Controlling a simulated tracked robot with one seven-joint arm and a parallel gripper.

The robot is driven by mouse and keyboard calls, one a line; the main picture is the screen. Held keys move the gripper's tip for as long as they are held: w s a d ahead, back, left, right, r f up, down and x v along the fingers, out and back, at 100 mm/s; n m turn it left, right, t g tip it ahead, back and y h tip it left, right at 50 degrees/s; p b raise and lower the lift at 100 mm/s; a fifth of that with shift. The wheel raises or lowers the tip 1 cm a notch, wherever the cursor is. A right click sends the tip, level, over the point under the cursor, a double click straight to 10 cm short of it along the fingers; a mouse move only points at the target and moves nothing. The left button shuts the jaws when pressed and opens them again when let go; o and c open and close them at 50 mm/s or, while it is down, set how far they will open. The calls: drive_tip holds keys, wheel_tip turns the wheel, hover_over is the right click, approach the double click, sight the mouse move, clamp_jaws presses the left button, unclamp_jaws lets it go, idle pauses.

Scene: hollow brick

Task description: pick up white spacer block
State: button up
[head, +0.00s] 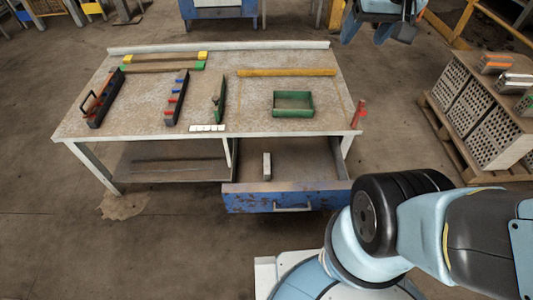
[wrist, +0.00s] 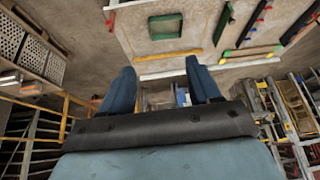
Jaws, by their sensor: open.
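A small pale grey-white block (head: 267,166) stands in the open drawer of the workbench. It looks like the spacer block. A row of small white pieces (head: 207,128) lies at the front edge of the bench top; I cannot tell whether these are blocks. My gripper (head: 378,36) is at the top right of the head view, beyond the bench's back right corner and far from the drawer. In the wrist view my gripper (wrist: 161,78) has its two blue fingers wide apart with nothing between them. The drawer's inside is not visible in the wrist view.
The blue drawer (head: 270,200) is pulled out below the workbench (head: 150,100). On top are a green tray (head: 292,111), a yellow bar (head: 286,72), levels and other tools. A red tool (head: 358,114) is at the right edge. A pallet of hollow bricks (head: 485,110) stands right.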

drive_tip(key=w+a+f, duration=0.3)
drive_tip(key=w+f, duration=0.1)
drive_tip(key=w, duration=0.3)
drive_tip(key=g, duration=0.1)
hover_over(267, 164)
drive_tip(key=w, duration=0.2)
wheel_tip(267, 164, down, 38)
drive_tip(key=s+f, duration=0.3)
drive_tip(key=f, duration=0.5)
drive_tip(key=s+f, duration=0.3)
drive_tip(key=f, duration=0.6)
drive_tip(key=shift+m+h, duration=0.3)
drive_tip(key=x, duration=1.3)
drive_tip(key=shift+s+a+f, duration=0.1)
drive_tip(key=shift+s+f, duration=0.2)
drive_tip(key=shift+f, duration=0.15)
